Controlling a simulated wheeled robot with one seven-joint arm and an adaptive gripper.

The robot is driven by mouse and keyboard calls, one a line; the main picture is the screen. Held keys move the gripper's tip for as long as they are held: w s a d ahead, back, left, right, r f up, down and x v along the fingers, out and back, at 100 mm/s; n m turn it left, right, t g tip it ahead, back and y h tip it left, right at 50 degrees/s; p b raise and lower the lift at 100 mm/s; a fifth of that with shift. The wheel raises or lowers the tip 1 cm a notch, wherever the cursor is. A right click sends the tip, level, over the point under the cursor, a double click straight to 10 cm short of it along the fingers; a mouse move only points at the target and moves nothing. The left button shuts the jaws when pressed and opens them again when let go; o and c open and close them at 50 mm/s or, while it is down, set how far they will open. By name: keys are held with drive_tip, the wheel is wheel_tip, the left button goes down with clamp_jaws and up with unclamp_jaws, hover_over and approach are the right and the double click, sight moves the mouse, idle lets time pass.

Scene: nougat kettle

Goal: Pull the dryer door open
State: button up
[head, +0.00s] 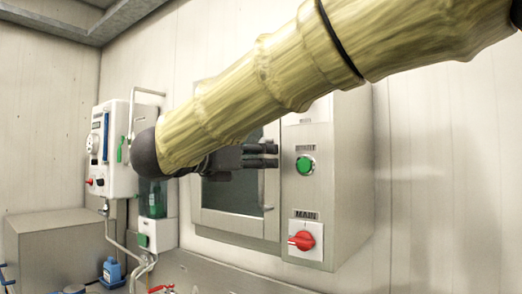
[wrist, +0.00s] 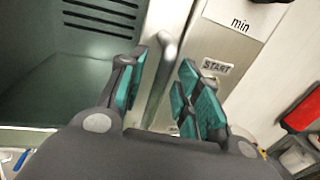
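The dryer is a grey metal cabinet on the wall, and its door (head: 231,197) has a dark window. The door looks closed. A vertical metal bar handle (wrist: 160,80) runs along the door's right edge; its lower part shows in the head view (head: 269,190). My gripper (head: 276,156) is in front of the door at the handle's upper part, partly hiding it. In the wrist view its teal-padded fingers (wrist: 165,72) are apart, one on each side of the handle, with gaps visible. I cannot tell whether either finger touches the bar.
Right of the door is a control panel with a green start button (head: 305,165) and a red main switch (head: 302,240). A white wall unit (head: 116,150) with pipes is at left. A grey metal box (head: 55,250) and blue bottle (head: 112,271) stand below.

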drive_tip(key=shift+w+d, duration=0.15)
drive_tip(key=shift+d, duration=0.05)
clamp_jaws()
drive_tip(key=shift+a, duration=0.1)
